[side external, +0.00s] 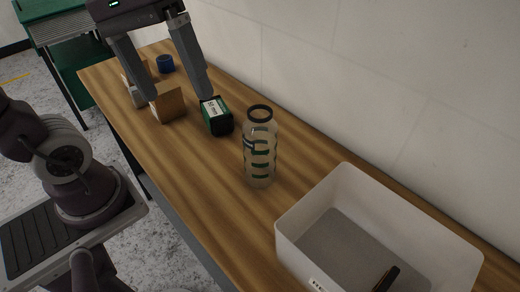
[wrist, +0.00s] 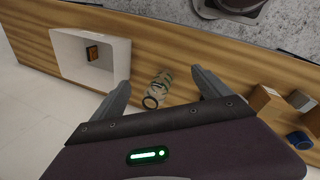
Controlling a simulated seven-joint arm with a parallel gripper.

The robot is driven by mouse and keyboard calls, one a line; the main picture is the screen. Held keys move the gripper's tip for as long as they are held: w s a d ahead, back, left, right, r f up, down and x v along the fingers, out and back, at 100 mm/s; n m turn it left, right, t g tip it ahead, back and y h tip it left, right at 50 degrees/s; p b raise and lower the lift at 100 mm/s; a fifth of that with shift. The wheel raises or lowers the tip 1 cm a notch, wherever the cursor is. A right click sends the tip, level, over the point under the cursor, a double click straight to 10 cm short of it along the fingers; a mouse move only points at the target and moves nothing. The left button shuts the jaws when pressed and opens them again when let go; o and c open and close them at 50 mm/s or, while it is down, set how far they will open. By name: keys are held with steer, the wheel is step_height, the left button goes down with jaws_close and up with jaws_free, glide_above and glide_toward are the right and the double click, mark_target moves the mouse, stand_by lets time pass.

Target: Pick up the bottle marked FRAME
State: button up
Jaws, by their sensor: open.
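A clear bottle (side external: 260,160) with dark bands and a dark ring-shaped top stands upright on the wooden bench, in the middle of the side view. I cannot read any word on it. It also shows in the wrist view (wrist: 160,85), between my fingers in the picture, with its lower end farther away. My gripper (side external: 172,100) is open and empty, above the bench and to the left of the bottle in the side view. The gripper's two fingers also show in the wrist view (wrist: 160,78). Neither finger appears to touch the bottle.
A green box (side external: 216,116) with a white "50 mm" label stands beside the bottle. Cardboard boxes (side external: 168,103) and a blue cylinder (side external: 165,64) are farther left. A white bin (side external: 310,205) holding a dark item (side external: 387,279) is at right. A wall runs behind the bench.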

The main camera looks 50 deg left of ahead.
mark_target(270, 156)
steer(key=w+r+n+g+h, duration=0.1)
steer(key=w+n+g+h, duration=0.2)
steer(key=w+n+h, duration=0.75)
steer(key=shift+n, duration=0.65)
steer(key=w+f, duration=0.1)
steer(key=f, duration=0.4)
steer(key=w+f, duration=0.1)
steer(key=f, duration=0.4)
steer(key=w+f, duration=0.1)
steer(key=f, duration=0.5)
steer(key=shift+w, duration=0.4)
steer(key=x, duration=0.4)
steer(key=f+x, duration=0.1)
steer(key=x, duration=0.2)
steer(key=shift+a+f, duration=0.15)
steer(key=shift+a, duration=0.05)
steer(key=c, duration=1.5)
